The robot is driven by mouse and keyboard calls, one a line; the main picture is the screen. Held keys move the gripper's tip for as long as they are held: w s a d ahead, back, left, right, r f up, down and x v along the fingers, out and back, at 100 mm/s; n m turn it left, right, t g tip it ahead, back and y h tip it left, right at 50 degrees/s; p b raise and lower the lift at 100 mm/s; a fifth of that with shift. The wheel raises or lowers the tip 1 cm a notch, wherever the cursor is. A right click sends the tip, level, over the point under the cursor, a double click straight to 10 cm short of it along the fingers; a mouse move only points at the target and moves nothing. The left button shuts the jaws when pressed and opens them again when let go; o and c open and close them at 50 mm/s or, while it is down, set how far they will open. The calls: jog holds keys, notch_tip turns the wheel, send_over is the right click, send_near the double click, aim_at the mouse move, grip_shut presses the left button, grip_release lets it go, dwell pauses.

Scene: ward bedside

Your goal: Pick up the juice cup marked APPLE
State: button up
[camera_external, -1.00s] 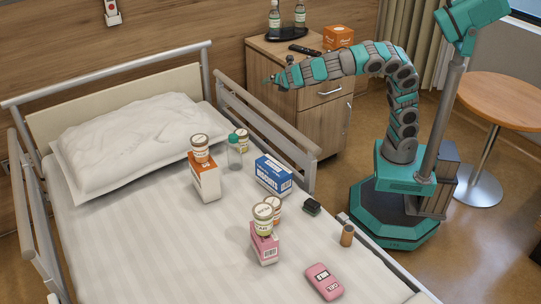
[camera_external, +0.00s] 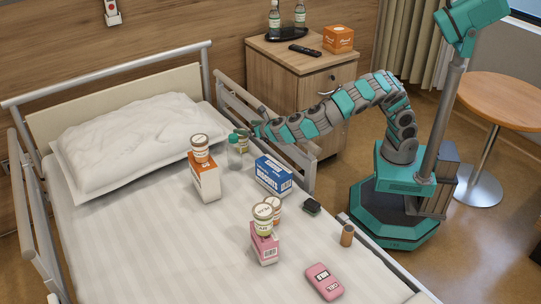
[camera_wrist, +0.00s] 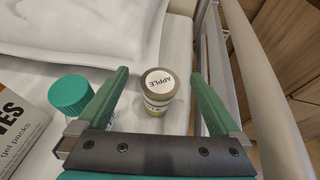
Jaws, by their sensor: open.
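The juice cup marked APPLE (camera_wrist: 158,84) stands upright on the bed in the wrist view, its white lid label facing the camera. It lies between the two green fingers of my gripper (camera_wrist: 160,73), with a gap on both sides. In the external view the cup (camera_external: 243,145) is near the pillow, partly hidden by my gripper (camera_external: 247,134) above it. My gripper is open and empty. Other similar cups stand on an orange-and-white box (camera_external: 205,177) and on a pink box (camera_external: 264,246), with one more beside that stack.
A green-capped bottle (camera_wrist: 71,96) stands close left of the left finger; it also shows in the external view (camera_external: 235,155). The bed rail (camera_wrist: 238,65) runs along the right. A blue biscuit box (camera_external: 273,176) lies nearby on the bed. The pillow (camera_external: 140,140) lies beyond.

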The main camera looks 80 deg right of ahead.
aim_at(242, 141)
jog(key=w+d+f, duration=0.1)
jog(key=w+f, duration=0.1)
jog(key=w+d+f, duration=0.1)
jog(key=d+f, duration=0.1)
jog(key=w+d+f, duration=0.1)
jog(key=w+f, duration=0.1)
jog(key=shift+w+d+f, duration=0.25)
jog(key=shift+w, duration=0.1)
jog(key=shift+r, duration=0.1)
jog(key=c, duration=1.4)
